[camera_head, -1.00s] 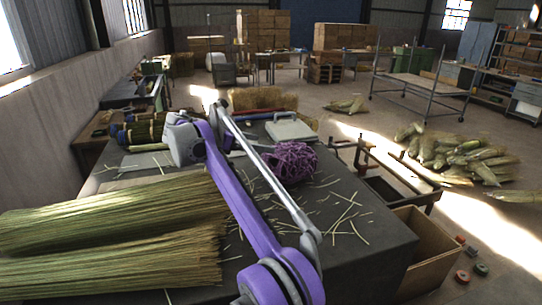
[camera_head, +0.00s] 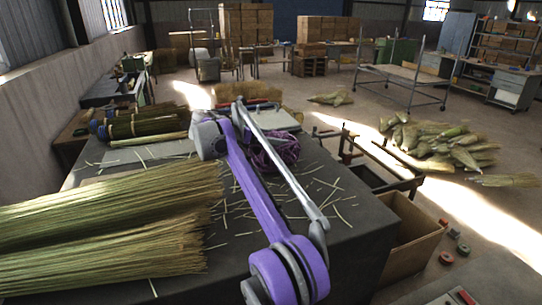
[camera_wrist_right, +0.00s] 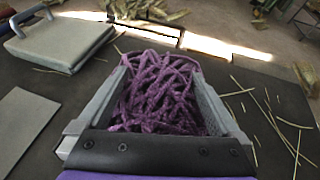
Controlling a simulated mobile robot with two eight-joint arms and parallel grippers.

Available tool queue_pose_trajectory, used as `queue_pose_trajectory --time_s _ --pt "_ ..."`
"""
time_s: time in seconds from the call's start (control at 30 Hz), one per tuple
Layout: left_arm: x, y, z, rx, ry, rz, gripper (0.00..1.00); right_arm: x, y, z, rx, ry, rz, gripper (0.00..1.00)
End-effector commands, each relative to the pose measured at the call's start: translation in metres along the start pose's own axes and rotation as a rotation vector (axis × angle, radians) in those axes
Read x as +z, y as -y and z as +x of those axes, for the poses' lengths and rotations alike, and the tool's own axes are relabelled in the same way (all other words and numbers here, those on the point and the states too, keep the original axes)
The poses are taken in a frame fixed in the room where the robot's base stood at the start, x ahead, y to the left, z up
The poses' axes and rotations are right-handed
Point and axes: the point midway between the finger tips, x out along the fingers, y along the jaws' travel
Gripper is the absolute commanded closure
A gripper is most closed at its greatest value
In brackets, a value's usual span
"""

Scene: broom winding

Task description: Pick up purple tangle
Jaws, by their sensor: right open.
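The purple tangle (camera_head: 283,152) lies on the dark table, partly hidden behind my right arm in the head view. In the right wrist view the tangle (camera_wrist_right: 158,95) fills the space between the two grey fingers of my right gripper (camera_wrist_right: 158,72). The gripper is open, with one finger on each side of the tangle. I cannot tell whether either finger touches it. In the head view my right forearm and wrist cover most of this gripper. My left gripper is not in view.
A grey case with a handle (camera_wrist_right: 60,40) sits left of the tangle. Large straw bundles (camera_head: 110,230) cover the table's left front. Loose straws are scattered over the table (camera_head: 345,240). An open cardboard box (camera_head: 412,240) stands off its right edge.

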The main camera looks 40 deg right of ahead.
Motion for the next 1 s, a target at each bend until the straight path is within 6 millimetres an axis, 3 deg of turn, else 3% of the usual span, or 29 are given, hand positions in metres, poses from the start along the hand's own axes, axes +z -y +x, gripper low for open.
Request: queue_pose_trajectory --time_s 0.17,0.73,1.0 --pt "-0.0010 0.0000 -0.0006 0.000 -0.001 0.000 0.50 0.0012 -0.0004 -0.0006 0.001 0.000 0.001 0.00" --pt "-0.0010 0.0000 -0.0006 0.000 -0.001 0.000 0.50 0.0013 -0.0002 -0.0007 0.000 0.000 0.001 1.00" --pt "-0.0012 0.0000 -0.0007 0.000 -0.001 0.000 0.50 0.0019 -0.0001 -0.0010 0.000 0.000 0.001 1.00"
